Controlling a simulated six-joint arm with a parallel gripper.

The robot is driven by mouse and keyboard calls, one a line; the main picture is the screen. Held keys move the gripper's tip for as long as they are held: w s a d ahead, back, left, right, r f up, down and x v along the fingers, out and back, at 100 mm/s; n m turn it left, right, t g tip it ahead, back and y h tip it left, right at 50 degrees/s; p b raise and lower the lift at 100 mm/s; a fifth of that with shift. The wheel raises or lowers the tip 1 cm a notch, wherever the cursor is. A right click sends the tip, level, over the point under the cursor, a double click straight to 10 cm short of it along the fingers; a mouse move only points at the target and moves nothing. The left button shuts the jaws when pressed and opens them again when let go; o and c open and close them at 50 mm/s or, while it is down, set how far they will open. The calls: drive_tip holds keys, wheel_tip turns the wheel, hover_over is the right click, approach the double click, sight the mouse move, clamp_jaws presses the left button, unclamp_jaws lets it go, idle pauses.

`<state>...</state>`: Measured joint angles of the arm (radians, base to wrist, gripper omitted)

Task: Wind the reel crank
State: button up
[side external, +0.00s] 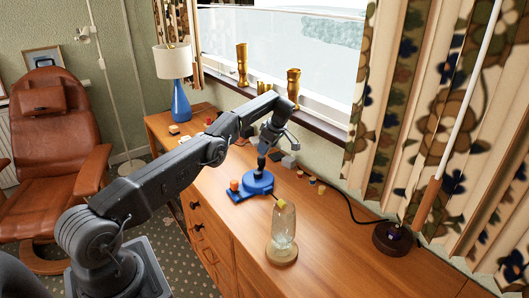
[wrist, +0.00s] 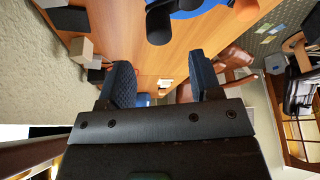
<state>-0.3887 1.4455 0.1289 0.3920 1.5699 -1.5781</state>
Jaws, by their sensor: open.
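The blue reel device (side external: 258,183) sits on the wooden sideboard, with a flat blue base and an orange knob (side external: 234,185) at its left. In the wrist view its blue part (wrist: 200,7) is cut off by the top edge, with dark rounded parts beside it. I cannot tell which part is the crank, or whether a finger touches the reel.
A glass jar on a round wooden base (side external: 284,250) stands in front of the reel. Small grey blocks (side external: 288,161) lie behind it. A blue lamp (side external: 180,100) stands at the far end, and brass vases (side external: 293,85) on the sill. Bare wood lies right of the jar.

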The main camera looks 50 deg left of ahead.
sight(260, 165)
drive_tip(key=shift+d+r, duration=0.1)
drive_tip(key=shift+r, duration=0.1)
